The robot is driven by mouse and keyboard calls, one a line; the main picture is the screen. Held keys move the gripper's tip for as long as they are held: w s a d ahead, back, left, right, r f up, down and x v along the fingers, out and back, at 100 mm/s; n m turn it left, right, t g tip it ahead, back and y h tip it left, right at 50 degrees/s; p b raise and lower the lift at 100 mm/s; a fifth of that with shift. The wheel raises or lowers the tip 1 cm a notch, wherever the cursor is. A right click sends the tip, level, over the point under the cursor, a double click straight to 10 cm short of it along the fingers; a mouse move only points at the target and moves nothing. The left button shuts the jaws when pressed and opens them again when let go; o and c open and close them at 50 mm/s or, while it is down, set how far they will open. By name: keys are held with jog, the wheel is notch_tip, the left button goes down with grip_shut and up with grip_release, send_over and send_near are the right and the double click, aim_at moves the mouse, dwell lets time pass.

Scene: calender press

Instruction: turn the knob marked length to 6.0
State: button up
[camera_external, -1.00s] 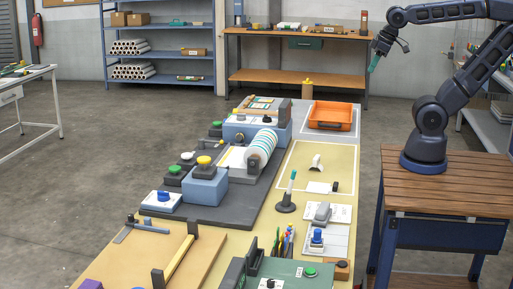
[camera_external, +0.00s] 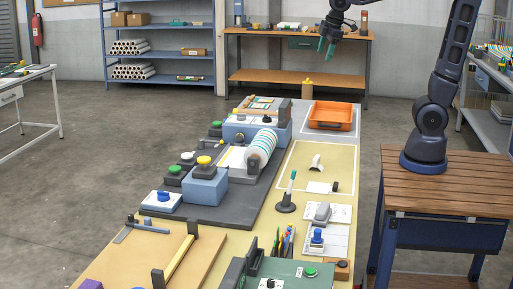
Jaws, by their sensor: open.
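No marking reads clearly at this size, so I cannot tell which knob is marked length. A blue knob (camera_external: 163,195) sits on a white box at the left of the bench. A dark knob (camera_external: 270,284) sits on a green box at the near edge, and small dark controls show on the blue calender press (camera_external: 245,130). My gripper (camera_external: 326,48), with teal fingers, is open and empty. In the picture it is high up, in front of the back workbench, well apart from all the knobs.
An orange tray (camera_external: 331,117) stands at the far right of the bench. A striped roll (camera_external: 262,145), a yellow button (camera_external: 204,160), green buttons and an upright pen in a stand (camera_external: 287,205) crowd the bench. The pale panel (camera_external: 300,160) right of the press is mostly clear.

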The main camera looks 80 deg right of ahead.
jog(key=w+d+f+n, duration=0.1)
jog(key=w+f+n, duration=0.15)
jog(key=w, duration=0.75)
jog(key=n+g+h, duration=0.3)
jog(key=n, duration=0.7)
send_over(241, 116)
jog(key=a, duration=0.4)
notch_tip(241, 116, down, 18)
jog(key=shift+m, duration=0.25)
jog(key=x, duration=1)
jog(key=shift+w+d+f, duration=0.1)
jog(key=shift+d, duration=0.05)
jog(key=c, duration=1)
